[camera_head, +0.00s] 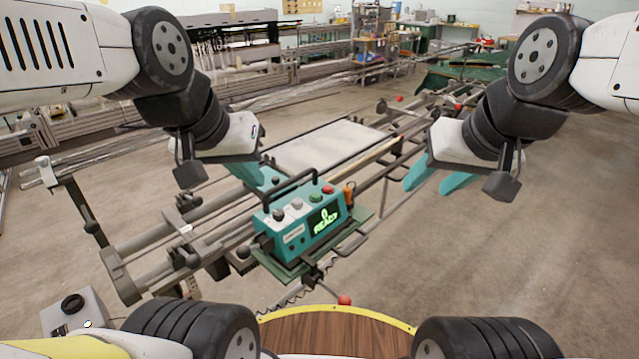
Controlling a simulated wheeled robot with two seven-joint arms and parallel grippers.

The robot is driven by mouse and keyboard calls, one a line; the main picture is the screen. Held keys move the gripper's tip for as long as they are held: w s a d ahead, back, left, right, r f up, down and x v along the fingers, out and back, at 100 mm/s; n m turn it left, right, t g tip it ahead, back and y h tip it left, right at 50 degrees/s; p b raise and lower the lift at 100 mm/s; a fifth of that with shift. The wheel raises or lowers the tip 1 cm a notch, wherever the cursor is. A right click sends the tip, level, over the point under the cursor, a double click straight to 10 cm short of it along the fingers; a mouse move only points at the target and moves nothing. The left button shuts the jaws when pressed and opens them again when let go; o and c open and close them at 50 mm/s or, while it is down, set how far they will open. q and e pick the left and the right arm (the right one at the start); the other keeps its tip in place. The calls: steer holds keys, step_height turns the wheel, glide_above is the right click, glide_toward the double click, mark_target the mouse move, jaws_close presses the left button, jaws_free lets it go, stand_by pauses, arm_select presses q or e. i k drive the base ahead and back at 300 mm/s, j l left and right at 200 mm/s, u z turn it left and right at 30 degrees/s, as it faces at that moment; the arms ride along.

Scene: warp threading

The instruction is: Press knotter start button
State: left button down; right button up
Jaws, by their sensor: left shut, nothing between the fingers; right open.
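The knotter (274,238) is a teal box with a black carrying handle, in the middle of the view. Its lit green display (323,219) reads "READY" under a "0". On its top edge are a green button (315,198), a red button (328,190) and grey and dark knobs at the left. Which button is the start button is not labelled legibly. My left gripper (264,182) is shut and empty, behind the handle and apart from the green button; its tips are partly hidden. My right gripper (437,186) is open and empty, to the right of the knotter.
The knotter sits on a long metal rail frame (205,243) with a pale flat panel (327,144) behind it. An orange-brown part (349,194) stands at its right end. A round wooden top (335,334) is in front. Floor at the right is clear.

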mark_target(314, 197)
steer(key=i+l, duration=0.1)
steer(key=l, duration=1.35)
steer(key=i+l, duration=0.15)
steer(key=l, duration=0.55)
steer(key=u, duration=1.5)
